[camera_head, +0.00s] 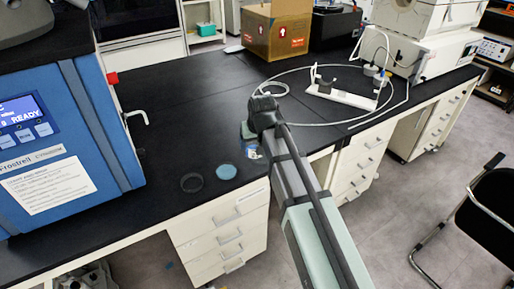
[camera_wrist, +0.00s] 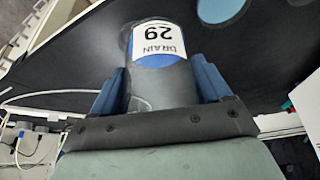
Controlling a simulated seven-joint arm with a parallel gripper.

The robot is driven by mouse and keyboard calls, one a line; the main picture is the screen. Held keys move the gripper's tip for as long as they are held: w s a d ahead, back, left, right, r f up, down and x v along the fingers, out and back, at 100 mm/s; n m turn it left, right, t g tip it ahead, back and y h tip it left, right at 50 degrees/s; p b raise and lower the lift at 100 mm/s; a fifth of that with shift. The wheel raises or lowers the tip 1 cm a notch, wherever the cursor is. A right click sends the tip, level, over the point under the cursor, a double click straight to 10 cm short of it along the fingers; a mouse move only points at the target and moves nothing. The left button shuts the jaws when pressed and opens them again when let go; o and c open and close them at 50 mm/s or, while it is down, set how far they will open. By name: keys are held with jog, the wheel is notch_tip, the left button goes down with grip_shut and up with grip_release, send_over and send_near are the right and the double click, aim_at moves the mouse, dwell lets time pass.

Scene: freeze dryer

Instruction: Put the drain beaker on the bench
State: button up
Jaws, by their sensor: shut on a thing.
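The drain beaker (camera_wrist: 157,45) is a grey, see-through vessel with a white and blue label reading "DRAIN 29", upside down in the wrist view. My gripper (camera_wrist: 160,82) has its two blue fingers on either side of the beaker and is shut on it. In the head view my gripper (camera_head: 256,128) is over the front part of the black bench (camera_head: 190,105). The beaker (camera_head: 252,153) shows there only in part, below and behind my gripper. I cannot tell whether its base touches the bench.
A light blue disc (camera_head: 227,171) and a dark ring (camera_head: 192,183) lie on the bench left of the beaker. The blue freeze dryer (camera_head: 95,120) stands at left. A white rack (camera_head: 345,95) with a looped hose is at right. The bench middle is clear.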

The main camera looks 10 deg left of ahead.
jog(key=shift+w+a+r, duration=0.65)
jog(key=shift+w+a, duration=1.5)
jog(key=shift+a, duration=1.15)
jog(key=shift+n, duration=0.4)
jog(key=shift+f, duration=4.6)
jog(key=shift+f, duration=0.1)
jog(key=o, duration=1.1)
jog(key=v, duration=1.2)
jog(key=shift+w+d, duration=0.15)
jog(key=shift+d, duration=0.05)
